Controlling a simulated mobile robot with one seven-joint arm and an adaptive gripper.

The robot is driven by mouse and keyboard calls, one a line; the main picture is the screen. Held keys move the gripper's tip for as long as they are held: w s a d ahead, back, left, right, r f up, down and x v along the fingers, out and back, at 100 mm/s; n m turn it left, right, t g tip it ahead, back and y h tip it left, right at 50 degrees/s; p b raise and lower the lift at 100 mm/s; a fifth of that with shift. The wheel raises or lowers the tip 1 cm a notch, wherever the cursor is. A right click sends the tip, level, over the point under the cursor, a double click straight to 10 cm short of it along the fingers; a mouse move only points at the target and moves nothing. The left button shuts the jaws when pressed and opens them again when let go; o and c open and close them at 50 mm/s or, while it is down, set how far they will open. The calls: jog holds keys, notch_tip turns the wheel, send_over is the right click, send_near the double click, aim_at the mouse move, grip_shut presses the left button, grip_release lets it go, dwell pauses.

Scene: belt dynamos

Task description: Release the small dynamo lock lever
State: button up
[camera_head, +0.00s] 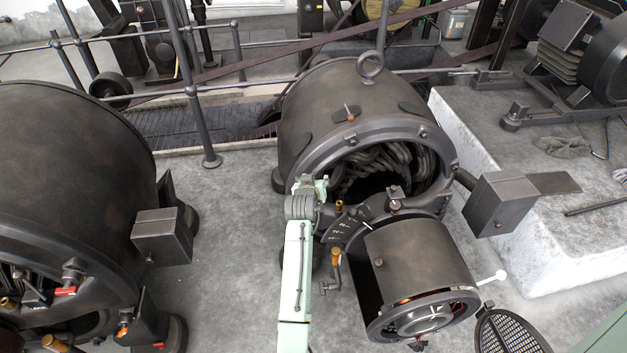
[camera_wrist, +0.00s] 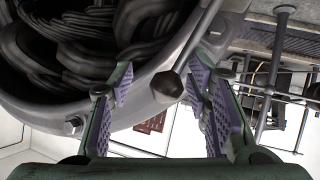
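The small dynamo (camera_head: 345,105) stands in the middle of the head view, its front open on dark coils. My gripper (camera_head: 318,186) is at the left of its front rim. In the wrist view my gripper (camera_wrist: 157,88) is open, with purple pads on green fingers. A grey rod with a faceted end (camera_wrist: 167,86) shows between the fingers, nearer the right pad; it looks like the lock lever, but I cannot tell for certain. Contact with the pads is not clear. The dynamo rim (camera_wrist: 140,95) lies behind the fingers. In the head view my arm hides the rim's left side.
A dark cylindrical unit (camera_head: 425,255) stands in front of the dynamo, close to my arm. A brass-handled crank (camera_head: 335,258) is beside it. A larger dynamo (camera_head: 70,180) is at left. A railing (camera_head: 200,110) runs behind. Grey floor (camera_head: 235,225) is free left of my arm.

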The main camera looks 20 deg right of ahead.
jog(key=shift+a, duration=0.1)
dwell(0.3)
jog(key=shift+s+a, duration=0.1)
jog(key=v, duration=1.1)
jog(key=shift+s+r, duration=0.15)
jog(key=shift+s, duration=0.1)
jog(key=shift+a, duration=0.1)
